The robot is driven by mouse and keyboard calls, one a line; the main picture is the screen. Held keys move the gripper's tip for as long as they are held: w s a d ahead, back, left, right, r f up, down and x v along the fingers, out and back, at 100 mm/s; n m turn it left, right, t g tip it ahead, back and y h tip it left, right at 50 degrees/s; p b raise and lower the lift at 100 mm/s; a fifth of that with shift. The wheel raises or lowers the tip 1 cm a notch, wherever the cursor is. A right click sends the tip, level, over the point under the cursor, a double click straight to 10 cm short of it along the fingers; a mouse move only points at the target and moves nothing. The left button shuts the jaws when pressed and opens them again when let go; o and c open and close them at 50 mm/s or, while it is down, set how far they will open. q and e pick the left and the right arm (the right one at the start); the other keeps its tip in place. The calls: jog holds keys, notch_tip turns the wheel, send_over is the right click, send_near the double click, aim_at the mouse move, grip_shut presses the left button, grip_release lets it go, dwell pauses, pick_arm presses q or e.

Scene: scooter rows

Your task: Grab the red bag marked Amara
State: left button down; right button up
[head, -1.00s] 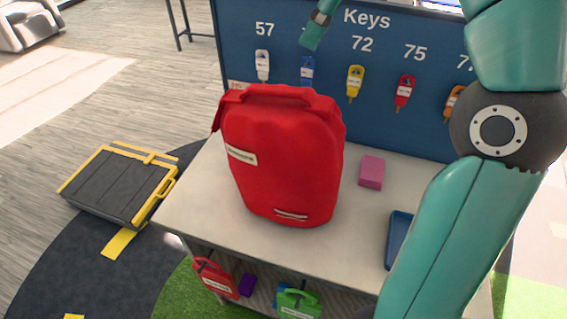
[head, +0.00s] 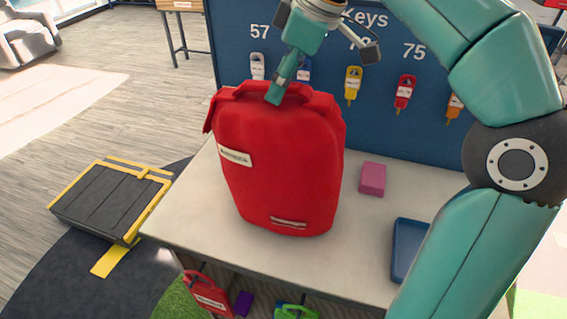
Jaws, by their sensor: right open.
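A big red bag (head: 280,165) stands upright on the white counter, with a top handle and a small white label on its left side. The label's writing is too small to read surely. A smaller red bag (head: 207,294) with a white label sits on the shelf below. My right gripper (head: 277,94) points down at the big bag's top handle. One teal finger overlaps the handle in the picture; I cannot tell whether it touches. The gripper is open, and its other fingertip is not clearly seen. My left gripper is not in view.
The blue key board (head: 370,120) stands close behind the bag, with several tagged keys. A pink block (head: 373,179) and a blue tray (head: 408,250) lie to the right on the counter (head: 190,225). A green item (head: 296,312) is below. A black-and-yellow ramp (head: 110,200) is at left.

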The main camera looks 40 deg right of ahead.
grip_shut()
jog(key=shift+r, duration=0.2)
dwell(0.5)
